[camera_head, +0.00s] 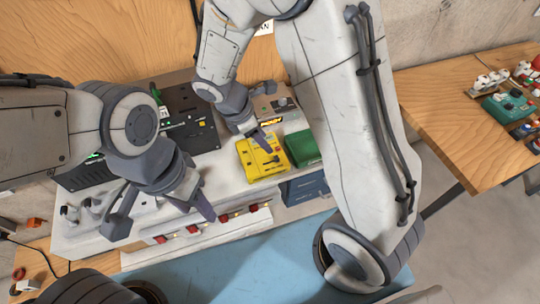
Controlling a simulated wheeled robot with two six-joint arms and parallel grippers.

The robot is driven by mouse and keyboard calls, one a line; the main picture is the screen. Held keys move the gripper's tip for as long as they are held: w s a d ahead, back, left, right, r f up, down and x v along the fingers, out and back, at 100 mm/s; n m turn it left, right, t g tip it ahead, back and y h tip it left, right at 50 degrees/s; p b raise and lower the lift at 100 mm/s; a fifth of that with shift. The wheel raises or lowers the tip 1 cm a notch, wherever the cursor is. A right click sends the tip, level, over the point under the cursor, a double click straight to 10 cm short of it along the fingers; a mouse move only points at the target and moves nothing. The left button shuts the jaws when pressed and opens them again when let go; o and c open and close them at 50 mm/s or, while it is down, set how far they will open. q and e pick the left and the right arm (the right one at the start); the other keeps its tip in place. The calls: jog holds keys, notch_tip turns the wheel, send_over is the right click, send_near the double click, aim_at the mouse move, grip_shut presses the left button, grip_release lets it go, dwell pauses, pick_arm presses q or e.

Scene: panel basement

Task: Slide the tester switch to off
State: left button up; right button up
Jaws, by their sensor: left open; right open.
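A yellow device (255,163), which looks like the tester, lies on the light panel right of centre. Small dark parts show on its face, but I cannot make out which is the switch or its position. My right gripper (256,138) is open, with its fingers over the far edge of the yellow device; I cannot tell whether they touch it. The gripper hides part of that edge. My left gripper (160,217) is open and empty over the front left of the panel, apart from the yellow device.
A green box (303,148) sits just right of the yellow device. A beige unit with a knob (284,104) stands behind it, and a black unit (190,118) to the left. Red-marked switches (190,231) line the front.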

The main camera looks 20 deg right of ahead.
aim_at(276, 157)
jog(key=x, duration=0.9)
jog(key=shift+a+f, duration=0.1)
jog(key=shift+a, duration=0.15)
jog(key=shift+c, duration=0.3)
grip_shut()
dwell(0.7)
